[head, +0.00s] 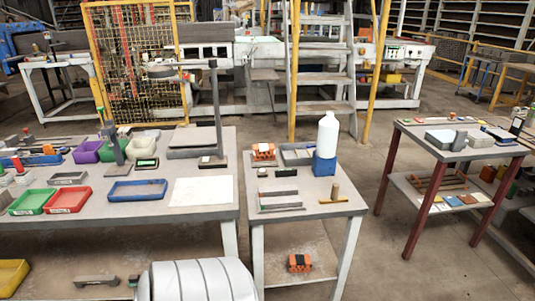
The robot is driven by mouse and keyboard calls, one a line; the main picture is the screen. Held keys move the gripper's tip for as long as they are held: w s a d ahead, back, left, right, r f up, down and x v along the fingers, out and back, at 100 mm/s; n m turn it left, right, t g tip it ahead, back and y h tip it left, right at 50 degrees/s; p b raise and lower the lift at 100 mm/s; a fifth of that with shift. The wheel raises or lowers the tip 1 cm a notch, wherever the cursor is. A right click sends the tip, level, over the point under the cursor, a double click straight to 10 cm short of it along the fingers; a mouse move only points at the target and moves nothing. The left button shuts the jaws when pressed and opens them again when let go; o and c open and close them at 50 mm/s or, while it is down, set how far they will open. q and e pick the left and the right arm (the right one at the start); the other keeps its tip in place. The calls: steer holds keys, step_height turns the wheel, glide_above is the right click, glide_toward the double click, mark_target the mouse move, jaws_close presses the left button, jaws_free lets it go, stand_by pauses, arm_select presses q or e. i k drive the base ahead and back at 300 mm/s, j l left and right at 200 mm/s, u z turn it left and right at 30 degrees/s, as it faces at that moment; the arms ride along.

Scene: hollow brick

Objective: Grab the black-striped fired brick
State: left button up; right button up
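An orange brick with black stripes (299,262) lies on the lower shelf of the small middle table, near the bottom of the head view. A second orange brick (264,152), with white and dark marks, sits on that table's top at the back left. It is small in the picture, so its marks are hard to read. Neither of my grippers shows in the head view, and nothing touches either brick.
The middle tabletop (313,188) also holds a white bottle on a blue block (325,163), metal bars and a wooden-handled hammer (333,196). A large table with trays (136,190) stands left. A red-legged table (467,150) stands right, with free floor between.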

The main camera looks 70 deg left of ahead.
mark_target(296, 263)
steer(key=j+u, duration=0.1)
steer(key=u, duration=1.75)
